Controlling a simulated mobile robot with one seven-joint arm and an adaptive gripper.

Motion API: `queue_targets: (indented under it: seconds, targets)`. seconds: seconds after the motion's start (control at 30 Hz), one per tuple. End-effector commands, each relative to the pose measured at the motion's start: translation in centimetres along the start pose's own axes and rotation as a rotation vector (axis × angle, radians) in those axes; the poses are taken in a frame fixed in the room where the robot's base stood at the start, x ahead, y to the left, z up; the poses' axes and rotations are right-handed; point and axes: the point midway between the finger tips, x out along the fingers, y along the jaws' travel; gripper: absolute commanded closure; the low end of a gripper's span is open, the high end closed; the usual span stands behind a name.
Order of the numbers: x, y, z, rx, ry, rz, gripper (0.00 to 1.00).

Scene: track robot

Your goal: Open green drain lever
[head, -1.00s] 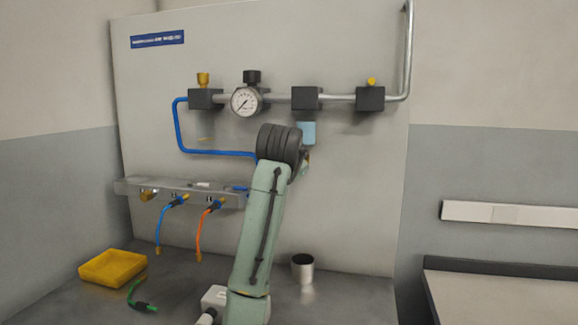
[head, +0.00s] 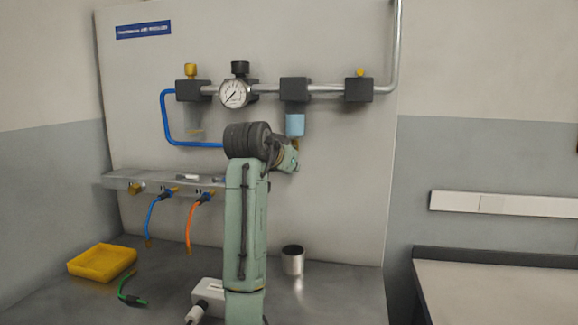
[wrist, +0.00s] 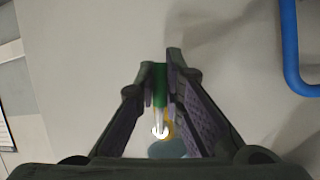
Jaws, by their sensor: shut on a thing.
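The green drain lever (wrist: 159,84) shows in the wrist view as a small green grip on a metal stem. My gripper (wrist: 163,72) is shut on it, one finger on each side. A yellow brass fitting (wrist: 169,126) is just past the stem, beside the light blue bowl (wrist: 166,150). In the head view the light blue bowl (head: 295,124) hangs under a black block (head: 295,90) on the pipe. A brass piece (head: 295,145) shows below it. My arm hides the lever and fingertips in the head view.
A gauge (head: 235,93) and blue tubing (head: 166,120) are on the panel. A manifold (head: 118,179) with hoses is at left. A yellow tray (head: 101,262), green hose (head: 130,292) and metal cup (head: 292,260) stand on the bench. Right of the bowl, the panel is bare.

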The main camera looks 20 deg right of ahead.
Motion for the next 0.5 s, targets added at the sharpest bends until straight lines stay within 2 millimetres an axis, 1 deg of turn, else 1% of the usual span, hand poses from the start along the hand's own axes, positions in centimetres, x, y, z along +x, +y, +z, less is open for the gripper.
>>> queue_targets:
  seconds: [0.4,0.43,0.5]
  targets:
    - [-0.01,0.07,-0.09,-0.007,0.004,0.003,1.00]
    - [-0.02,0.07,-0.09,-0.007,0.004,0.003,0.90]
    - [-0.01,0.08,-0.08,-0.006,0.004,0.003,0.85]
